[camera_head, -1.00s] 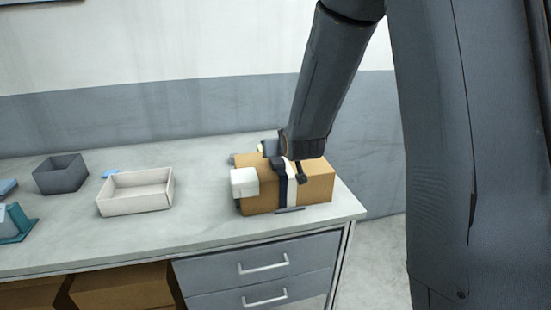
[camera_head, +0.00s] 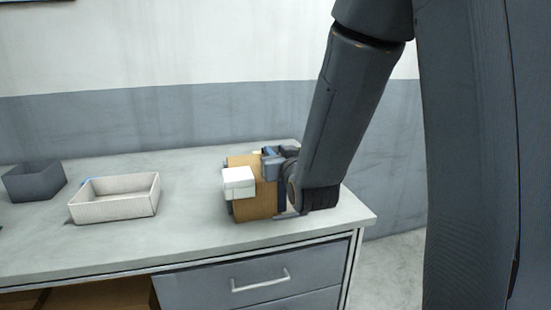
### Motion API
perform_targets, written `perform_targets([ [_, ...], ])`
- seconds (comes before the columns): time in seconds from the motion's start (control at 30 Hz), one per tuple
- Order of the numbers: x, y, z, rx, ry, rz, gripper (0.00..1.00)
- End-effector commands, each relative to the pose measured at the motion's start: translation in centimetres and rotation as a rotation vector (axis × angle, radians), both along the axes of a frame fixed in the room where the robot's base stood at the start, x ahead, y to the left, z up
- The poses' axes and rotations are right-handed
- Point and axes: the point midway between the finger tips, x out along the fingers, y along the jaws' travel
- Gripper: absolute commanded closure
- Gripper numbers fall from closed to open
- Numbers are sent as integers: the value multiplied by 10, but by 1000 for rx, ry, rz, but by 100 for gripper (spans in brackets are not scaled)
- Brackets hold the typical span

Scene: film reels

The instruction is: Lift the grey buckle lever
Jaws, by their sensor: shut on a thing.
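A brown cardboard box (camera_head: 255,207) lies near the right end of the workbench, with a dark blue strap (camera_head: 281,196) around it. A blue-grey piece (camera_head: 272,164), which looks like the buckle lever, stands up at the strap on the box's upper edge. My gripper (camera_head: 284,158) is at this piece, at the box's top right, and is shut on it. The fingertips are small and partly hidden, so the exact grip is hard to see. My wrist and forearm cover the right part of the box.
A white block (camera_head: 238,183) sits at the box's left front. A whitish open tray (camera_head: 115,207) and a dark grey bin (camera_head: 34,185) stand to the left on the workbench (camera_head: 190,225). The bench is clear between tray and box. Drawers (camera_head: 258,280) are below.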

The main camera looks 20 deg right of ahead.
Motion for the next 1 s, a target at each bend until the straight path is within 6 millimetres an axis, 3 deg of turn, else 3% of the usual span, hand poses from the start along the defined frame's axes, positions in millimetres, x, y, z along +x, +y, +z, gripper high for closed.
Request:
perform_targets([
  [0.5, 0, 0, 1, 0, -14, 0, 98],
  [0.53, 0, 0, 1, 0, -14, 0, 74],
  [0.63, 0, 0, 0, 0, -14, 0, 57],
  [1.0, -4, 0, 0, 0, -12, 0, 56],
])
